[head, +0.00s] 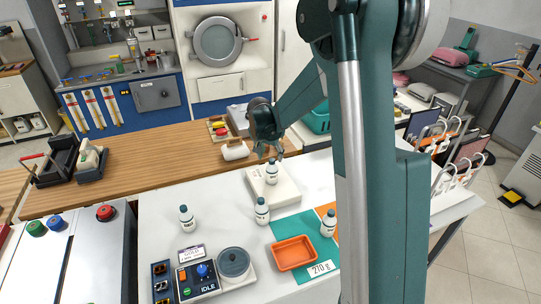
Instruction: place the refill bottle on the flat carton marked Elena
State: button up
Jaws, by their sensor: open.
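Several similar white bottles with dark caps and labels stand on the white table. One bottle (271,172) stands upright on a flat white carton (288,194). I cannot read any name on that carton. Other bottles stand upright: one at the left (187,219), one in front of the carton (262,211) and one at the right (328,223). Which one is the refill bottle I cannot tell from the labels. My gripper (270,152) is open and empty, pointing down just above the bottle on the carton. Whether the fingers touch its cap is too small to tell.
A device reading IDLE (201,281) and a round grey pot (233,263) stand at the front. My arm hides much of the table's right side.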

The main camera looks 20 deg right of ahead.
jog(key=shift+s+r, duration=0.1)
jog(key=s+a+r+n+t+y, duration=0.15)
jog(key=s+a+r, duration=0.25)
jog(key=s+r, duration=0.5)
jog(key=s+a+r+n, duration=0.3)
jog(key=s+r, duration=0.4)
jog(key=s, duration=0.3)
jog(key=s+a+n+t, duration=0.1)
jog(key=s+a+n, duration=0.1)
jog(key=s, duration=1)
jog(key=s+a+n+t+y, duration=0.1)
jog(key=s+a, duration=0.3)
jog(key=s, duration=0.9)
jog(key=shift+a+n, duration=0.25)
jog(key=shift+n, duration=0.5)
jog(key=shift+y, duration=0.25)
